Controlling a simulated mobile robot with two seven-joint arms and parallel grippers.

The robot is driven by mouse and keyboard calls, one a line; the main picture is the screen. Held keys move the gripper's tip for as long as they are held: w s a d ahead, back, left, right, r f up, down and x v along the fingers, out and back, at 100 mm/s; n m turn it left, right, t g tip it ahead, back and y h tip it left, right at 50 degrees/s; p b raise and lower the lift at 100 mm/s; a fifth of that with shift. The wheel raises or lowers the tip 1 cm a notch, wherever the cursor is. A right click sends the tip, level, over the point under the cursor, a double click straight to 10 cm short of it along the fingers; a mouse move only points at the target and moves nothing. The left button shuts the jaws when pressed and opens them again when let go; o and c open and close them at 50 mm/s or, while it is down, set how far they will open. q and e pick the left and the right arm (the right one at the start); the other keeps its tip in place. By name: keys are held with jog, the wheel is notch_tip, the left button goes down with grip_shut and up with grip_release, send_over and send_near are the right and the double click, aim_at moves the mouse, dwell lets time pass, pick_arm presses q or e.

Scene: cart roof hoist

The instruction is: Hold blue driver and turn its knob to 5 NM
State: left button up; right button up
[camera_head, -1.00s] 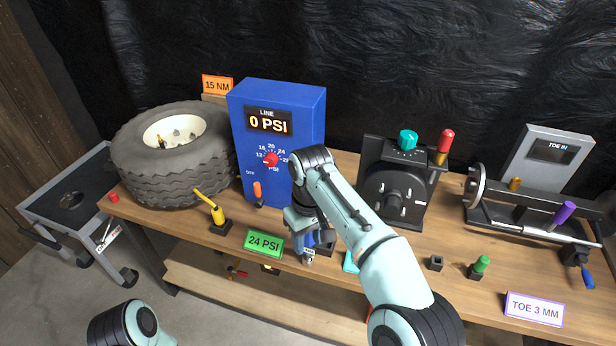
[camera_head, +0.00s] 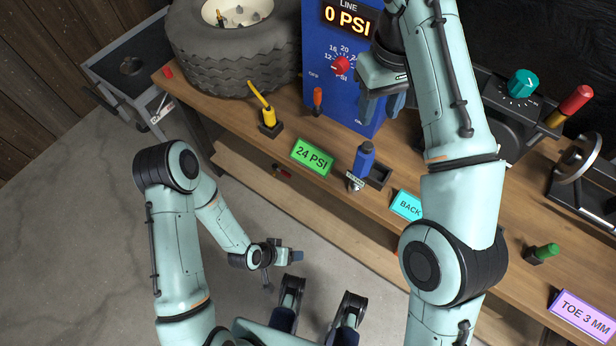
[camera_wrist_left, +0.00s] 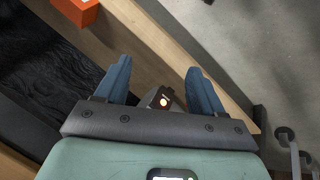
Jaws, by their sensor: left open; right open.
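The blue driver (camera_head: 364,160) stands on the bench at the front edge of a small dark holder (camera_head: 379,176), slightly tilted. A pale collar with a small label (camera_head: 354,181) shows near its lower end; its reading is too small to tell. My right gripper (camera_head: 381,106) is open and empty, above and behind the driver, in front of the blue PSI box. My left gripper (camera_head: 297,256) is off the bench's front side, low and apart from the driver. In the left wrist view its two blue fingers (camera_wrist_left: 160,85) are spread, with nothing held.
The blue PSI box (camera_head: 340,95) reads 0 PSI. The green 24 PSI sign (camera_head: 312,156) and cyan BACK sign (camera_head: 408,205) flank the driver along the front edge.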

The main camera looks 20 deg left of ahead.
pick_arm(q)
jog(key=w+r+m+t+h, duration=0.1)
jog(key=w+r+m+t, duration=0.25)
jog(key=w+r, duration=0.45)
jog(key=m+t+h, duration=0.3)
jog(key=m+h, duration=0.6)
send_near(353, 172)
jog(key=x, duration=1.1)
jog(key=shift+w+d, duration=0.2)
jog(key=shift+w, duration=0.05)
